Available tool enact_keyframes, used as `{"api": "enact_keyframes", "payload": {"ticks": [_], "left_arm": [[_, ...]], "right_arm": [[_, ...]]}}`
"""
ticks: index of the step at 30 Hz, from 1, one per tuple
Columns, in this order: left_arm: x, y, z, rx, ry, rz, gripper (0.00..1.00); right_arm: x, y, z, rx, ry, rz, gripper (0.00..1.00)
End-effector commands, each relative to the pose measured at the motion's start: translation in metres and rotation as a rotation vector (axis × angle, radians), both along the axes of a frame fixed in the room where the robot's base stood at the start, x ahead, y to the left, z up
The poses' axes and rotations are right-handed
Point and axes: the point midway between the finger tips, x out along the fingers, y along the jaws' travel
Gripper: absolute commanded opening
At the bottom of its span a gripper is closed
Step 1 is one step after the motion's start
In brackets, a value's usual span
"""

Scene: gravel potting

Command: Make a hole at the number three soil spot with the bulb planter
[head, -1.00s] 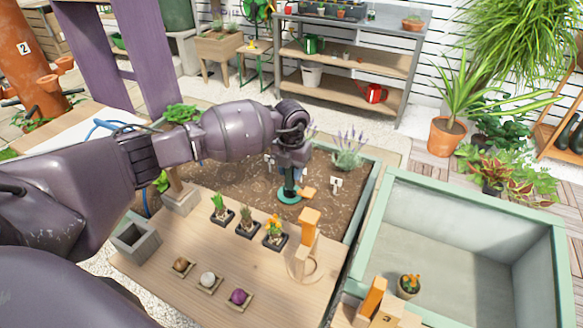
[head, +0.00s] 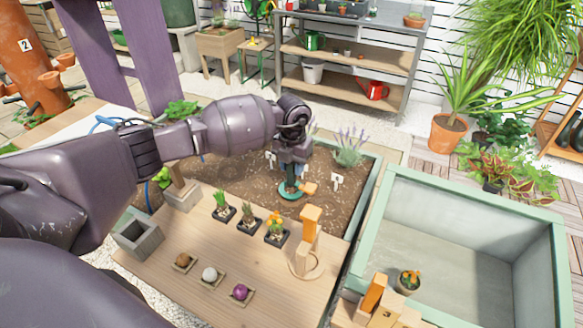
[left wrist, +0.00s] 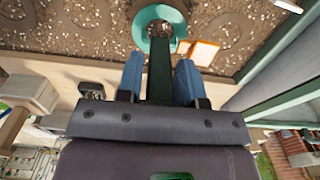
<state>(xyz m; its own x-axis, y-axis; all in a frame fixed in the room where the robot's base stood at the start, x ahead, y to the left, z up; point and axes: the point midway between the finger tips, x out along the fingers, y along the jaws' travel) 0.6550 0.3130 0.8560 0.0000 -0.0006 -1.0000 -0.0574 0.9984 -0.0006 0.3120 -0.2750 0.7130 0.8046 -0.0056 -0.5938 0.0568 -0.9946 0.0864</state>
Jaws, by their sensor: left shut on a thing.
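My left gripper (head: 292,172) is shut on the dark green handle of the bulb planter (head: 291,191). In the left wrist view, the handle (left wrist: 160,75) sits between two blue fingers, and the teal ring (left wrist: 150,14) of the planter is at the top, over the soil. The planter is upright at the right part of the soil bed (head: 235,178). I cannot tell how deep its lower end is. A small orange block (head: 310,188) shows beside the ring. White markers stand at the right (head: 338,180) and behind the planter (head: 270,160); their numbers are unreadable. My right gripper is not in view.
A lavender plant (head: 348,150) grows behind right. A green-rimmed basin (head: 375,225) lies right.

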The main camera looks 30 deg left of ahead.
Motion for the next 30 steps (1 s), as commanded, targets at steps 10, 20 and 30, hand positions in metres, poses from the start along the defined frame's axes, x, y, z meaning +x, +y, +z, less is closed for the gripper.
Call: {"api": "enact_keyframes", "payload": {"ticks": [10, 20, 30], "left_arm": [[0.001, 0.000, 0.027, 0.001, -0.005, 0.000, 0.13], [0.001, 0.000, 0.048, 0.000, -0.005, 0.000, 0.13], [0.001, 0.000, 0.070, 0.000, -0.005, 0.000, 0.13]], "right_arm": [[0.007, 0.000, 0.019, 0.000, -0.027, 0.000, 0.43], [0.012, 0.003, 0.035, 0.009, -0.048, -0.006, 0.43], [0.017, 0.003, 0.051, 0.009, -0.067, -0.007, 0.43]]}}
